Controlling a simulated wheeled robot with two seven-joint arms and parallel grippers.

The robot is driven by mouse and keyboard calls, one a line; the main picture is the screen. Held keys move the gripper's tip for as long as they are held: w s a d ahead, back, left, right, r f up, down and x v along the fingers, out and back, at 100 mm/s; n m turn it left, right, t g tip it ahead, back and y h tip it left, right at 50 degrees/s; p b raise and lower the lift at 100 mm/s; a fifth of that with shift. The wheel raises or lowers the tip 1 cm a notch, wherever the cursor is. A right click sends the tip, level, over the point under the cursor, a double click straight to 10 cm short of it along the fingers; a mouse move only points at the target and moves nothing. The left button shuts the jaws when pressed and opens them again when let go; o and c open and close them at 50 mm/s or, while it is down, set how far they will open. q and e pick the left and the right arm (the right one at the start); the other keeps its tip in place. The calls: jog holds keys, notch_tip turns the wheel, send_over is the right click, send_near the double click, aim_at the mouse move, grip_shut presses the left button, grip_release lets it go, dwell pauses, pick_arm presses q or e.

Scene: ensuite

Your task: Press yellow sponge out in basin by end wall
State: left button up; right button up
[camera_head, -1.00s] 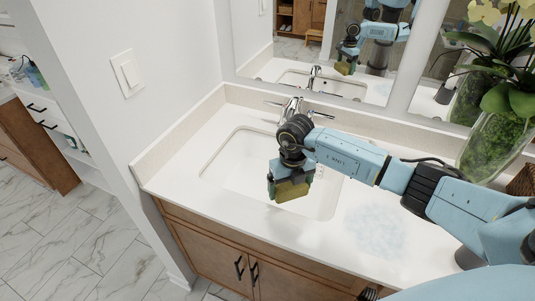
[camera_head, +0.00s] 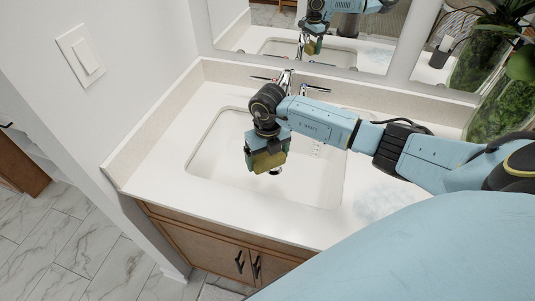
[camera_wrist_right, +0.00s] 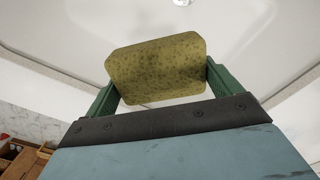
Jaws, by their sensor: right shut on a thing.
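My right gripper (camera_head: 267,162) is shut on the yellow sponge (camera_head: 267,160) and holds it above the basin (camera_head: 218,165). In the right wrist view the sponge (camera_wrist_right: 157,69) sits between the two green fingers, its speckled face toward the camera. The basin is a white rectangular sink set in the white counter beside the end wall (camera_head: 140,60). The drain (camera_head: 275,171) shows just past the sponge. The sponge looks apart from the basin floor, though the exact gap is hard to tell. My left gripper is not in view.
The chrome faucet (camera_head: 286,79) stands behind the basin, near my right forearm. A whitish wet-looking patch (camera_head: 382,200) lies on the counter to the right. A mirror (camera_head: 350,30) and a plant in a glass vase (camera_head: 492,95) stand at the back. A light switch (camera_head: 80,54) is on the wall.

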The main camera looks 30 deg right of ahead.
jog(key=b, duration=1)
send_over(268, 192)
notch_tip(268, 192, down, 13)
jog(key=shift+a+r, duration=0.1)
jog(key=shift+r, duration=0.1)
jog(key=shift+f, duration=0.4)
jog(key=shift+f+b, duration=0.5)
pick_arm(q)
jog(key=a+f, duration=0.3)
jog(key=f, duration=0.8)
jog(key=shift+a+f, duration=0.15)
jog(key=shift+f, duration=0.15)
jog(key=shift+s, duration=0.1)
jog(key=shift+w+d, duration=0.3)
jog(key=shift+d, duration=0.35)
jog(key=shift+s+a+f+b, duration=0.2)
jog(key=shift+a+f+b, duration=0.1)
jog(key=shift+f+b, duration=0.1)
pick_arm(e)
jog(key=shift+f, duration=0.5)
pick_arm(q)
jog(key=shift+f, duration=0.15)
pick_arm(e)
jog(key=shift+f, duration=0.25)
